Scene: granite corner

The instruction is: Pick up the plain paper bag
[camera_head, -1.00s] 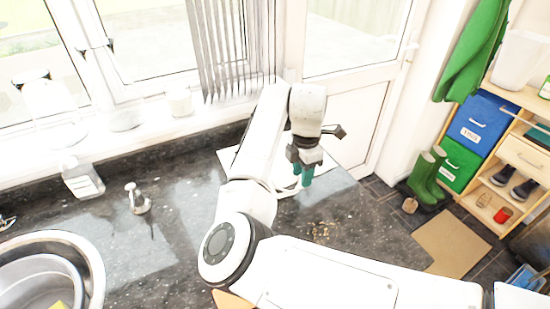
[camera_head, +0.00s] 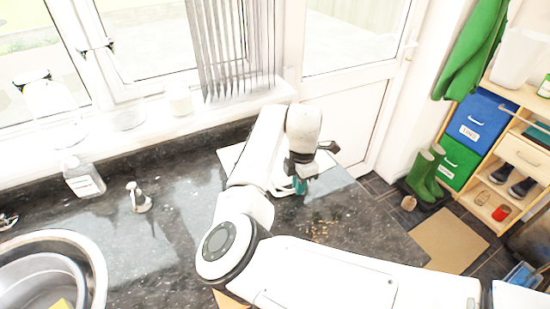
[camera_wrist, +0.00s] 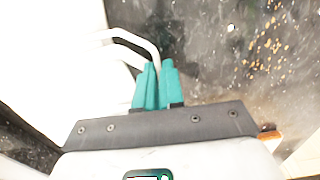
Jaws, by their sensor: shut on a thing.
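The plain paper bag (camera_wrist: 50,60) is white and fills the left of the wrist view, with thin white loop handles (camera_wrist: 135,38) reaching toward my fingers. In the head view a pale part of it (camera_head: 229,156) shows on the dark worktop, mostly hidden behind my arm. My gripper (camera_head: 299,189) points down low over the worktop at the bag's right side. Its teal fingers also show in the wrist view (camera_wrist: 160,66), close together with a handle at their tips. They are shut on the bag by its handle. The bag's base is hidden.
The speckled worktop (camera_head: 170,245) holds a small spray bottle (camera_head: 138,198), a clear bottle (camera_head: 84,178) and a metal sink (camera_head: 95,265). A white door (camera_head: 345,120) stands behind; green boots (camera_head: 428,172) are at right.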

